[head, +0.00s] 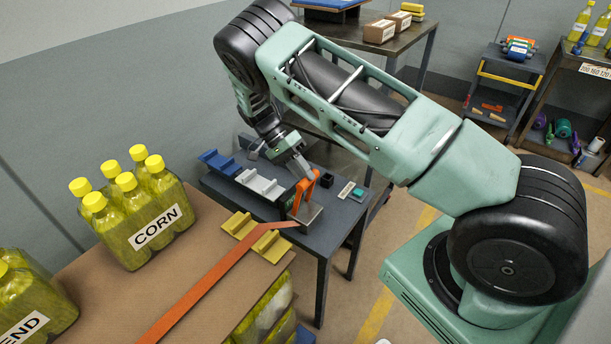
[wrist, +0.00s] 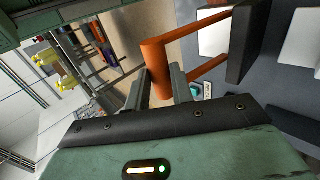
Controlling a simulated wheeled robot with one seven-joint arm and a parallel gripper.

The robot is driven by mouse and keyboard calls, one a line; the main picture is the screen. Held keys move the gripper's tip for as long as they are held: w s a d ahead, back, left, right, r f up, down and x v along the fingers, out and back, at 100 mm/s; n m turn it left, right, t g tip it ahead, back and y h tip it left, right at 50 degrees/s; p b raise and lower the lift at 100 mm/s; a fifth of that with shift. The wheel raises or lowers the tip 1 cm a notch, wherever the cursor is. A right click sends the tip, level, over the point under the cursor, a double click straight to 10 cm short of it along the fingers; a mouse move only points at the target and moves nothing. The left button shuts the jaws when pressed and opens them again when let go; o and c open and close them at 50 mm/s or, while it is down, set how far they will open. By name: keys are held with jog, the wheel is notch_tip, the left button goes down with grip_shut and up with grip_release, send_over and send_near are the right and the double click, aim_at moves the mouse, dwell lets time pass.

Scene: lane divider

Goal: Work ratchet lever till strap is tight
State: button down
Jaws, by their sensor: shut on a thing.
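The orange ratchet lever (head: 303,190) stands up from a grey metal ratchet body (head: 307,215) at the corner of a dark side table (head: 335,219). My gripper (head: 302,177) is shut on the lever from above. In the wrist view, its two fingers (wrist: 161,88) sit on either side of the orange lever bar (wrist: 155,60). The orange strap (head: 205,288) runs from the ratchet across the top of a brown carton surface toward the lower left. It looks straight and flat there. The strap's wound part inside the ratchet is hidden.
Yellow corner protectors (head: 256,238) lie under the strap at the carton edge. Blue (head: 220,163) and white (head: 260,185) protectors and a small teal-buttoned box (head: 352,191) sit on the side table. A CORN bottle pack (head: 140,215) stands left. Shelves stand behind right.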

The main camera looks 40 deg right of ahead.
jog(key=shift+w+a+f, duration=0.2)
jog(key=shift+a+f, duration=0.1)
jog(key=shift+f, duration=0.4)
jog(key=c, duration=1.2)
grip_release()
jog(key=shift+w+f, duration=0.1)
jog(key=shift+w, duration=0.05)
jog(key=shift+c, duration=0.2)
jog(key=shift+d+r, duration=0.15)
jog(key=shift+r, duration=0.2)
jog(key=b+v, duration=0.1)
jog(key=v, duration=1.6)
jog(key=shift+b, duration=0.3)
jog(key=shift+w+r, duration=0.1)
jog(key=shift+r, duration=0.05)
